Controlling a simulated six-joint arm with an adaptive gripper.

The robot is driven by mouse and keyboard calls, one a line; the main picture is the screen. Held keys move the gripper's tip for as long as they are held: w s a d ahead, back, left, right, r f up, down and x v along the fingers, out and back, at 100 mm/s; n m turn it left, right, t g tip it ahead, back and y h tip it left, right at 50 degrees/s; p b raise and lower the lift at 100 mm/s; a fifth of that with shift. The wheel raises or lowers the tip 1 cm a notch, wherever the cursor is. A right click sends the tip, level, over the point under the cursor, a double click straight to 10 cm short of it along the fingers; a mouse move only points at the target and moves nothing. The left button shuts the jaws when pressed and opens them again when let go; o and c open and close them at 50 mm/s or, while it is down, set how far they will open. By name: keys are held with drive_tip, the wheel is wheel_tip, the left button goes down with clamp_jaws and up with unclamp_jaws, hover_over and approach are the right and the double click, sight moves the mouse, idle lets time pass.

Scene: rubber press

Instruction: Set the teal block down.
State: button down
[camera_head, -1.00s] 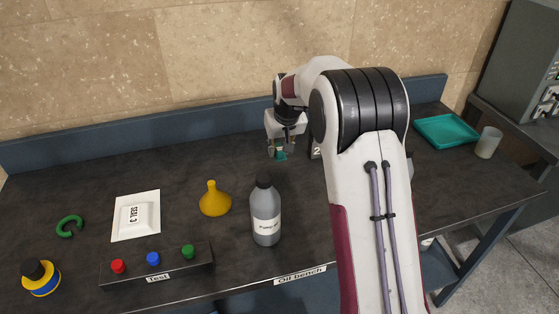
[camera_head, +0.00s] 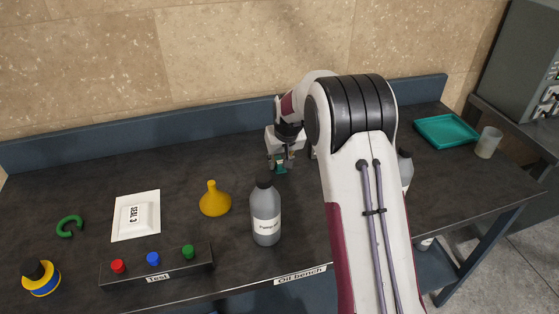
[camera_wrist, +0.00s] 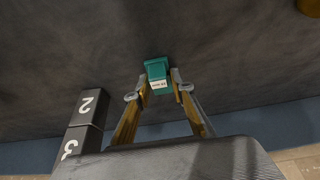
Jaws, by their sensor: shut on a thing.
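The teal block (camera_wrist: 157,70) is between the fingertips of my gripper (camera_wrist: 160,88) in the wrist view, with a small white label on its side. My gripper (camera_head: 280,162) is shut on it. In the head view the teal block (camera_head: 280,169) shows just under the fingers, low over the back middle of the dark bench (camera_head: 110,176). I cannot tell whether its underside touches the bench top.
Dark blocks marked 2 and 3 (camera_wrist: 86,108) stand close beside my gripper. A grey bottle (camera_head: 265,215) and a yellow funnel (camera_head: 214,200) stand nearer the front. A teal tray (camera_head: 446,131) and a cup (camera_head: 487,143) are at the right.

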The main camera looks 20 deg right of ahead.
drive_tip(key=c, duration=1.7)
unclamp_jaws()
drive_tip(key=shift+r, duration=0.15)
drive_tip(key=shift+v, duration=6)
